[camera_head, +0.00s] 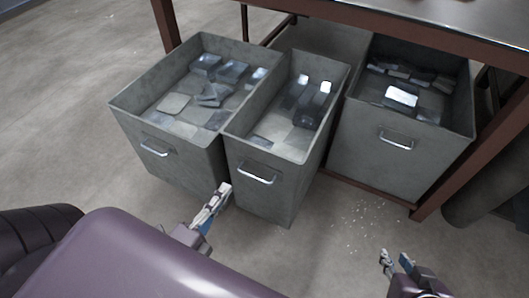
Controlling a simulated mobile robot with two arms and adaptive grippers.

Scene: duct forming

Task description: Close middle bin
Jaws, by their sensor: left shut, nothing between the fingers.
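The middle bin (266,187) is a grey open-topped metal bin, narrower than its neighbours. It stands pulled out in front of the table frame, with a silver handle (257,174) on its front face. Metal pieces (306,104) lie inside it. My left gripper (222,188) is shut and empty, just left of the middle bin's handle in the picture and near the lower gap between the left and middle bins; I cannot tell whether it touches a bin. My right gripper (385,254) is at the lower right over the floor, away from the bins, its fingers appearing slightly apart.
The left bin (165,152) is also pulled out, beside the middle one, and holds metal pieces. The right bin (400,155) sits further back under the table (440,30), between rust-red legs (470,150). Small bright scraps (360,215) lie on the floor. The floor at left is clear.

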